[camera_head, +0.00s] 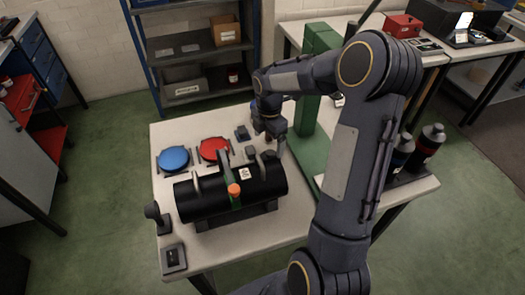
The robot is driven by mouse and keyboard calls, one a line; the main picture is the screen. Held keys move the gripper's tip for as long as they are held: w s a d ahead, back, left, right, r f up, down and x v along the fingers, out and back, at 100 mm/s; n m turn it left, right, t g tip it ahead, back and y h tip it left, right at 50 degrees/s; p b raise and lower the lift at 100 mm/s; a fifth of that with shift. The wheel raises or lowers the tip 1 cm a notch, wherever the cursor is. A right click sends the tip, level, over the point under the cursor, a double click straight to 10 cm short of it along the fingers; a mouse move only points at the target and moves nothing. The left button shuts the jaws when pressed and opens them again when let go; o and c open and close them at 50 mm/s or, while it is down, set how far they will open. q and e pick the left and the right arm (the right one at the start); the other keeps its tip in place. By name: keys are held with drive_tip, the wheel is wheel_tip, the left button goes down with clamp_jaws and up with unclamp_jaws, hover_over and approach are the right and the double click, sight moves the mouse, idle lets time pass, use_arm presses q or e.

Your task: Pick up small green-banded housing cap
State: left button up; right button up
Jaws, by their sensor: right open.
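My right gripper (274,143) points down over the back right part of the white table, just behind the right end of a black cylinder. It is open; its fingers are small and dark here, and I cannot tell whether anything stands between them. The black cylinder (262,187) lies on its side in a dark cradle, with a green band and an orange knob (234,189) near its middle. I cannot make out a separate small green-banded cap; the gripper and my arm may hide it. My left gripper is not in view.
A blue disc (174,158) and a red disc (213,149) lie behind the cylinder. A small dark block (242,132) stands near the gripper. A green post (308,90) rises to its right. Dark bottles (428,145) stand at the table's right. The table's (222,252) front is mostly clear.

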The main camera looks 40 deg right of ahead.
sight(271, 152)
drive_tip(key=f, duration=0.5)
drive_tip(key=d+f+p, duration=0.1)
drive_tip(key=f, duration=0.1)
drive_tip(key=shift+s+f, duration=0.15)
drive_tip(key=shift+f, duration=0.1)
drive_tip(key=c, duration=1.1)
